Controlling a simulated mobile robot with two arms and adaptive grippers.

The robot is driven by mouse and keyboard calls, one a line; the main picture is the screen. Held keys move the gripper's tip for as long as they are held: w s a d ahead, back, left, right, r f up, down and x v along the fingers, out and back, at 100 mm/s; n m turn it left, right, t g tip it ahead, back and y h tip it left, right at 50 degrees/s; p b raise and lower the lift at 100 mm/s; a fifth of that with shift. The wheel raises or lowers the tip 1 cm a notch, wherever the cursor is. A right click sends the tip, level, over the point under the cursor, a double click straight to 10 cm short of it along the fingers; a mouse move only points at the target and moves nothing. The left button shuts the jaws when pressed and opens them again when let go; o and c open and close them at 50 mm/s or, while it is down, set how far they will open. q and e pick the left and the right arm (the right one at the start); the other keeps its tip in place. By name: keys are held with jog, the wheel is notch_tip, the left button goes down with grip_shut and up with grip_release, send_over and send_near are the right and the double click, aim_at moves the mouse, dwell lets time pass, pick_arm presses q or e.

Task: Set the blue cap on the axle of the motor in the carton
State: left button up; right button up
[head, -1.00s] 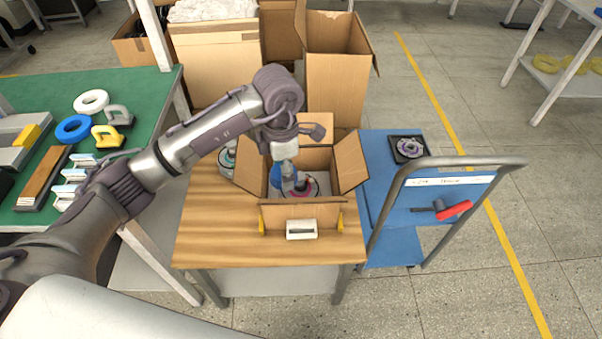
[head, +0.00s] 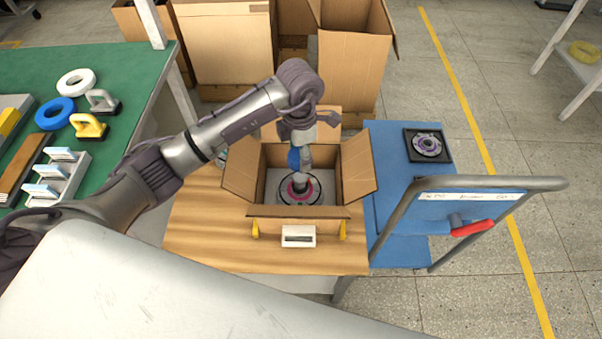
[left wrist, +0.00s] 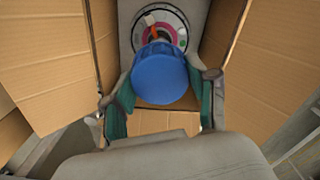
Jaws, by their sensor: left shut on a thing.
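My left gripper (head: 302,162) reaches down into the open carton (head: 358,173). It is shut on the blue cap (head: 294,158), with one finger on each side. In the left wrist view the gripper (left wrist: 162,92) holds the round, ribbed blue cap (left wrist: 160,76). The motor (head: 285,197) is a dark disc with a pink-red ring on the carton floor. In the left wrist view the motor (left wrist: 178,20) lies beyond the cap, which hides its near part. The cap appears above the motor, apart from it. The axle is hard to make out. My right gripper is out of view.
The carton stands on a wooden table (head: 195,235), its flaps spread outward. A blue cart (head: 395,150) at right holds another disc in a black tray (head: 428,146). A green bench (head: 125,60) at left carries rings and handled tools. Taller cartons (head: 355,75) stand behind.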

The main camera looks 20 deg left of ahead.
aim_at(300, 177)
pick_arm(q)
notch_tip(300, 177, down, 3)
jog(key=shift+f, duration=0.75)
notch_tip(300, 177, down, 3)
jog(key=shift+f, duration=0.2)
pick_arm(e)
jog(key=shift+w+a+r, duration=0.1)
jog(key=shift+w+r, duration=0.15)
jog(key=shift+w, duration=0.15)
pick_arm(q)
jog(key=shift+f, duration=0.1)
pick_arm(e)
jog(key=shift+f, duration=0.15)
pick_arm(q)
jog(key=o, duration=0.8)
jog(key=shift+o, duration=0.2)
